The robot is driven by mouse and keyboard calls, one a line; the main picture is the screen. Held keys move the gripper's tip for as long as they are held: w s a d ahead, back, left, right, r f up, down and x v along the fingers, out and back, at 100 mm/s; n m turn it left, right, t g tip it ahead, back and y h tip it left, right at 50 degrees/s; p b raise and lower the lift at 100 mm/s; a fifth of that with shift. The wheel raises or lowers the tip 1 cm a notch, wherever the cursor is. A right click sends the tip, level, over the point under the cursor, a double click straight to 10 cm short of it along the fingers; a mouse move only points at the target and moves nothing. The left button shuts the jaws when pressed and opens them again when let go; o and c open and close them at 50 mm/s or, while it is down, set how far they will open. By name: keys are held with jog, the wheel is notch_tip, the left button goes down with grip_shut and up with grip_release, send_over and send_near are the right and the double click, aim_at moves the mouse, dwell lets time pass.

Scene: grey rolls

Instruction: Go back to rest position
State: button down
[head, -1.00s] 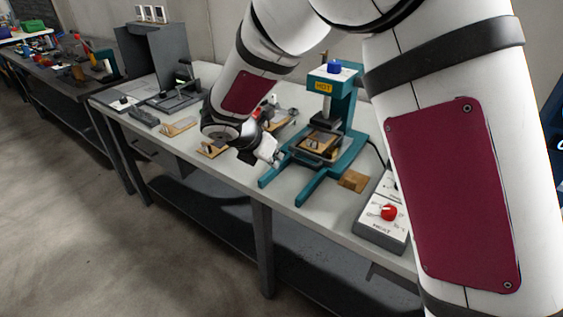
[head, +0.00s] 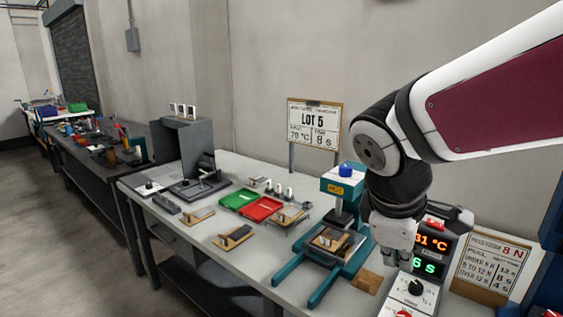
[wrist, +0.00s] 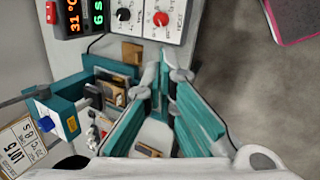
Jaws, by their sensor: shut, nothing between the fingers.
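My gripper (head: 392,256) hangs at the right of the head view, in front of the temperature controller and to the right of the teal press. Its fingers are shut with nothing held. They also show in the wrist view (wrist: 171,76). The teal press (head: 340,185) with a blue knob and a "HOT" label stands on the grey bench (head: 205,262). A wooden-based piece (head: 328,238) sits on the press bed.
The controller (head: 431,254) reads 31 °C and 6 s. Green (head: 238,198) and red (head: 262,209) trays and several wooden-based pieces lie left of the press. A second sign (head: 490,265) leans right. Air above the left bench is clear.

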jog(key=s+r+m+y+p, duration=0.3)
jog(key=s+m, duration=0.8)
jog(key=s, duration=0.5)
jog(key=shift+s+d+r+t+y, duration=0.15)
jog(key=shift+s+d+t+y, duration=0.15)
jog(key=shift+d+t, duration=0.15)
